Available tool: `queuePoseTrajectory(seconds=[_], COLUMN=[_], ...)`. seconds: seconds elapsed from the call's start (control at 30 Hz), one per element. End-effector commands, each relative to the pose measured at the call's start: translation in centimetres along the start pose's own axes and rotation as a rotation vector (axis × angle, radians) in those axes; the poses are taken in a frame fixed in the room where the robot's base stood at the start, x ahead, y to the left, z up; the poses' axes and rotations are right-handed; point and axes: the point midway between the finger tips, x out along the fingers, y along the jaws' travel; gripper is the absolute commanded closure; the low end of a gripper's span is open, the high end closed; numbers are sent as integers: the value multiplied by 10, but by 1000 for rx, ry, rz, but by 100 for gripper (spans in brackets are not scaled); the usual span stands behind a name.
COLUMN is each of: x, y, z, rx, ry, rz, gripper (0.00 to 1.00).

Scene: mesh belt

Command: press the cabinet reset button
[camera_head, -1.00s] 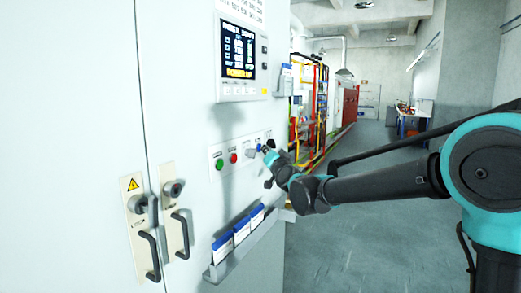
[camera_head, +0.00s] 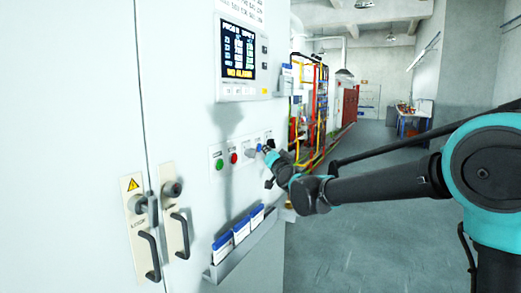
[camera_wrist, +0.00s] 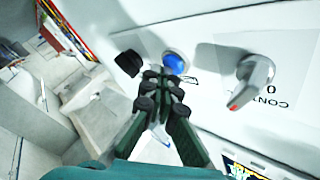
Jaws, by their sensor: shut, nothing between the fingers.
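The cabinet (camera_head: 185,90) fills the left of the head view. Its row of controls holds a green button (camera_head: 219,164), a red button (camera_head: 233,158) and a grey rotary switch (camera_head: 250,152). In the wrist view a lit blue round button (camera_wrist: 175,61) is just beyond my fingertips, with the grey switch (camera_wrist: 254,78) to its right. No reset label is readable. My gripper (camera_wrist: 164,80) is shut and empty, its tips at the blue button's lower left edge in the picture. I cannot tell whether they touch it. In the head view my gripper (camera_head: 268,151) hides the blue button.
A display (camera_head: 238,52) above the controls shows a yellow bottom line like "NO ALARM". A tray of blue-white booklets (camera_head: 240,240) juts out below. Door handles (camera_head: 150,255) stick out at left. A black knob (camera_wrist: 128,62) is left of the blue button. Open floor (camera_head: 350,240) lies right.

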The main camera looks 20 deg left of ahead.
Motion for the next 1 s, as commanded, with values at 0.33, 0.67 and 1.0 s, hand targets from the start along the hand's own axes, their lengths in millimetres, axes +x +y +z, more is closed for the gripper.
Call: queuePoseTrajectory(seconds=[0.33, 0.67, 1.0], x=[-7, -14, -36], y=[6, 10, 26], z=[-5, -11, -26], rx=[0, -1, -2], ry=[0, 2, 2], rz=[0, 0, 1], gripper=[100, 100, 100])
